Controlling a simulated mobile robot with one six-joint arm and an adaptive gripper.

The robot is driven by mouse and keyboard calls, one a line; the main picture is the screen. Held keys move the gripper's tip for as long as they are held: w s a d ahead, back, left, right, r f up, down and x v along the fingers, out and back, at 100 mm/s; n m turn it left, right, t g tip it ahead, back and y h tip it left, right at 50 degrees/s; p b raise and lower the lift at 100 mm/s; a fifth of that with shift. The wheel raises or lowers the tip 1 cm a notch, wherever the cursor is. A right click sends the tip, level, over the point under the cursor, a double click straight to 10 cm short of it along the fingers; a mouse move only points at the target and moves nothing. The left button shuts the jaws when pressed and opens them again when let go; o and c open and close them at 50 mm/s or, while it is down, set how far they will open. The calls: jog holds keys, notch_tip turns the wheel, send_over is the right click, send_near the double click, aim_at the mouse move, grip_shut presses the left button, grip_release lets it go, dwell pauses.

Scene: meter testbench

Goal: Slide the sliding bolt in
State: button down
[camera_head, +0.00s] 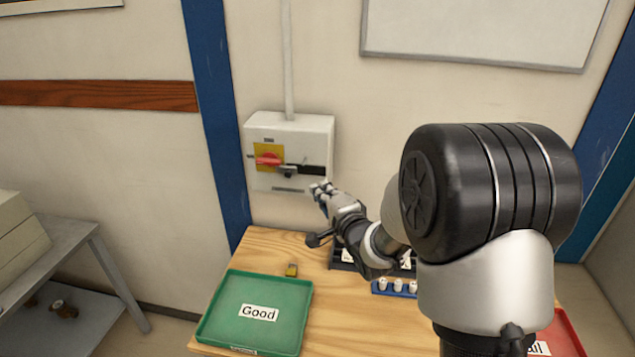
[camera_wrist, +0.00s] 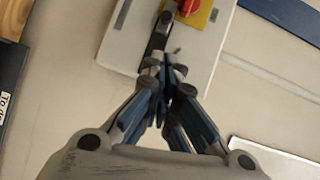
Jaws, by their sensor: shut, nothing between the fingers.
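The sliding bolt (camera_head: 287,171) is a small dark grey piece on the front of the white switch box (camera_head: 262,126), just right of the red rotary handle (camera_head: 268,160) on its yellow plate. A black strip (camera_head: 314,170) runs to the right of the bolt. In the wrist view the dark bolt (camera_wrist: 161,28) lies beside the yellow plate (camera_wrist: 199,14), beyond my fingertips. My gripper (camera_head: 322,188) is shut and empty, close to the box's lower right part. In the wrist view its fingertips (camera_wrist: 165,66) overlap the strip's near end; I cannot tell whether they touch it.
A red tray (camera_head: 570,335) is at right. A conduit (camera_head: 288,60) rises from the box.

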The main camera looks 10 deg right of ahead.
jog(key=v, duration=0.3)
jog(key=shift+s+d+r, duration=0.1)
jog(key=shift+d, duration=0.25)
jog(key=s+d+r+n+g+h, duration=0.1)
jog(key=s+d+n+g+h, duration=0.15)
jog(key=s, duration=0.45)
jog(key=s+d+r+n+g+h, duration=0.2)
jog(key=s+n+g, duration=0.15)
jog(key=s, duration=0.35)
jog(key=s+a+f+n+g, duration=0.1)
jog(key=s+n+g, duration=0.2)
jog(key=s, duration=0.9)
jog(key=s+a+f+n+g+b, duration=0.1)
jog(key=s+n, duration=0.4)
jog(key=s, duration=0.7)
jog(key=shift+a+f+g+y, duration=0.35)
jog(key=shift+f+g, duration=0.2)
jog(key=shift+g, duration=0.35)
